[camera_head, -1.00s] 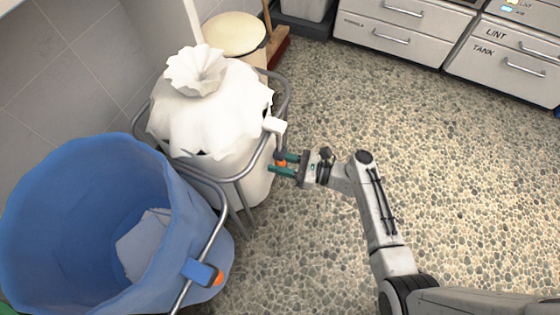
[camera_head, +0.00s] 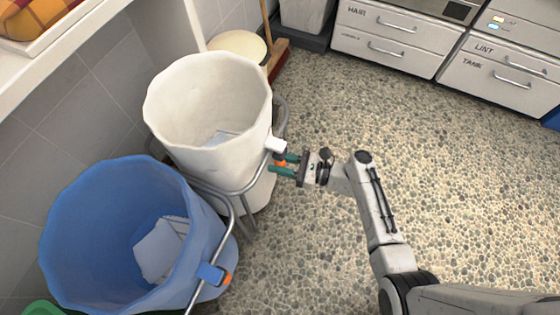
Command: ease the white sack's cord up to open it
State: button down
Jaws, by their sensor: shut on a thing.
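The white sack (camera_head: 207,92) hangs in its grey tube frame (camera_head: 237,197) with its mouth wide open. Some pale cloth (camera_head: 221,137) lies at its bottom. A white tab (camera_head: 276,146) with an orange end (camera_head: 281,162) sits at the sack's right rim. My gripper (camera_head: 284,165) is at that tab, its two teal fingers shut on the orange end. The cord itself cannot be made out.
A blue sack (camera_head: 97,215) stands open at the left with pale cloth (camera_head: 162,248) inside. A cream-lidded bin (camera_head: 238,45) and a broom (camera_head: 278,50) are behind the white sack. Drawers (camera_head: 400,37) line the back. The pebbled floor at right is clear.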

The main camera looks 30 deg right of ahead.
jog(key=shift+r+p, duration=0.35)
jog(key=shift+r, duration=0.45)
jog(key=c, duration=1)
grip_release()
jog(key=shift+r, duration=0.15)
jog(key=shift+c, duration=0.2)
jog(key=shift+o, duration=1.2)
jog(key=p+v, duration=0.2)
jog(key=v, duration=0.9)
